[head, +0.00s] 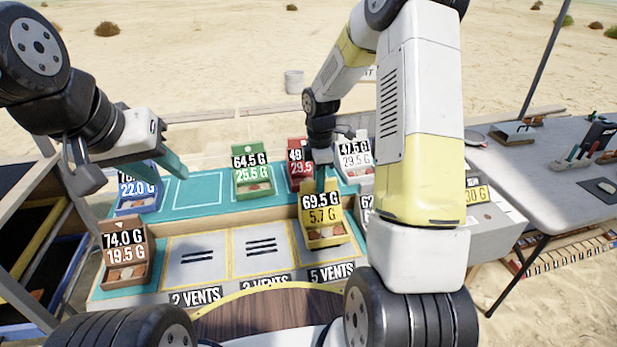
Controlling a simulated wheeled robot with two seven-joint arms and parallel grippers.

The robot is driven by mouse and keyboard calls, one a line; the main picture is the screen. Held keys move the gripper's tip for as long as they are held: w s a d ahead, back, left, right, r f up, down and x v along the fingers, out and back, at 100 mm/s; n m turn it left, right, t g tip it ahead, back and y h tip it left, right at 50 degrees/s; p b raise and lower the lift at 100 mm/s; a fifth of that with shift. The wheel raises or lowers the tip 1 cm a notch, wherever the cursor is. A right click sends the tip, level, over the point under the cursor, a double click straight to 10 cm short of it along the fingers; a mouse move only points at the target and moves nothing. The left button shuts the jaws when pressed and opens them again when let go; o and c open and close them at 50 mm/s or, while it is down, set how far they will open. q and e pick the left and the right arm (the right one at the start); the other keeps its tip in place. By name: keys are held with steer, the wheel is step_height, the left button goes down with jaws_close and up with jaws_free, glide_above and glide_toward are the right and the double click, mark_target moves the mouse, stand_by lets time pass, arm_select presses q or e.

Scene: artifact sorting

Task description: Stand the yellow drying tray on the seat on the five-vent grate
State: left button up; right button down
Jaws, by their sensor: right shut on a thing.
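The yellow drying tray (323,234), labelled 69.5 G and 5.7 G, is over the five-vent grate (342,255), whose "5 VENTS" label shows in front. The tray looks upright; I cannot tell whether its base touches the grate. My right gripper (320,180) reaches down behind the tray's label and is shut on the tray; its fingertips are partly hidden. The round wooden seat (270,318) with a yellow rim is at the bottom and holds no tray in its visible part. My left gripper (128,172) is open and empty at the left, above the brown and blue trays.
The two-vent grate (195,262) and three-vent grate (262,252) are bare. A brown tray (125,270) stands left of them. Blue (138,203), green (252,187), red (298,185) and white (356,175) trays stand on the teal back row.

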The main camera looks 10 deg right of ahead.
steer(key=shift+s+a+f, duration=0.1)
steer(key=shift+f, duration=1.6)
steer(key=c, duration=1.4)
jaws_free()
step_height(320, 180, up, 12)
steer(key=shift+r, duration=0.25)
steer(key=s+r+m+t, duration=0.2)
steer(key=s+r+m, duration=0.3)
steer(key=s, duration=0.3)
steer(key=s+a+r+m+t+y, duration=0.1)
steer(key=s+r+m+t, duration=0.1)
steer(key=s+r+m, duration=0.3)
steer(key=s+a+r+m+t+y, duration=0.1)
steer(key=s+r+m, duration=0.4)
steer(key=s, duration=0.6)
steer(key=m+t, duration=0.1)
steer(key=m, duration=0.1)
steer(key=shift+s+r+m, duration=0.15)
steer(key=shift+r+m, duration=0.25)
steer(key=shift+a, duration=0.1)
